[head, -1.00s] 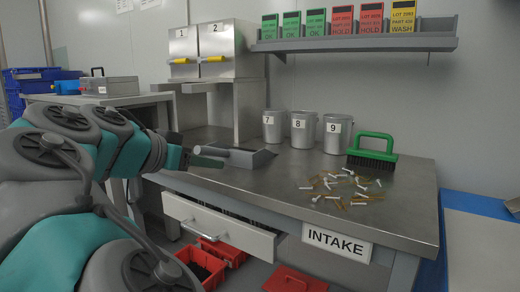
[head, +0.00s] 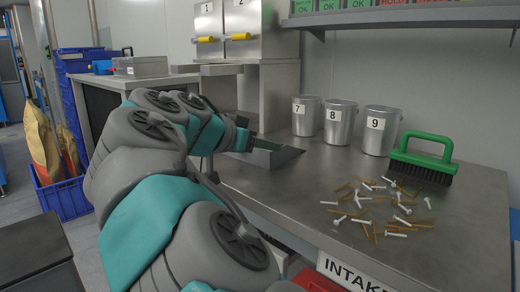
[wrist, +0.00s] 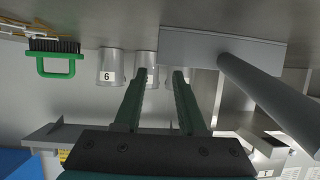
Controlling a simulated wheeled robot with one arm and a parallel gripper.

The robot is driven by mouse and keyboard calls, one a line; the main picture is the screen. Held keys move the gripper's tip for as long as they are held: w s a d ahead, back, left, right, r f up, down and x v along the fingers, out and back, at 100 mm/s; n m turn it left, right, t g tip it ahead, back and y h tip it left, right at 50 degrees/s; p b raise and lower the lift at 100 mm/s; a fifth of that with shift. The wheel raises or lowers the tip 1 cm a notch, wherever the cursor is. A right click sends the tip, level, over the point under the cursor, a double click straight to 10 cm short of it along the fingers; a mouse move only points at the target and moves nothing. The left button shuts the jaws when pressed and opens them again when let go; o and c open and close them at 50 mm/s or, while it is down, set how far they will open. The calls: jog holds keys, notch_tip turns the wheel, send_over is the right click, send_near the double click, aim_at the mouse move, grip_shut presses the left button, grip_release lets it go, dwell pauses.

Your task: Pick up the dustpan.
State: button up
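The grey dustpan (head: 284,157) lies on the steel table behind the end of my arm in the head view. Its handle is mostly hidden there by my arm. In the wrist view, which looks upside down, its flat pan (wrist: 190,48) is at the top. Its thick grey handle (wrist: 265,90) slants down to the right. My gripper (wrist: 161,74) has two dark green fingers standing apart with nothing between them. The handle is outside them, to the right of the right finger. In the head view my gripper (head: 254,143) is close to the dustpan, partly hidden; contact cannot be told.
Cans marked 7 (head: 306,117), 8 (head: 338,124) and 9 (head: 380,131) stand behind the dustpan. A green brush (head: 422,160) and a scatter of screws and pegs (head: 378,210) lie to the right. Numbered bins (head: 240,50) stand at the back left.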

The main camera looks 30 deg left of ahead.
aim_at(283, 149)
jog(key=x, duration=0.7)
jog(key=shift+w+d+f+p, duration=0.1)
jog(key=shift+d+f+p, duration=0.05)
jog(key=shift+d+p, duration=0.15)
jog(key=shift+c, duration=0.2)
grip_shut()
dwell(0.9)
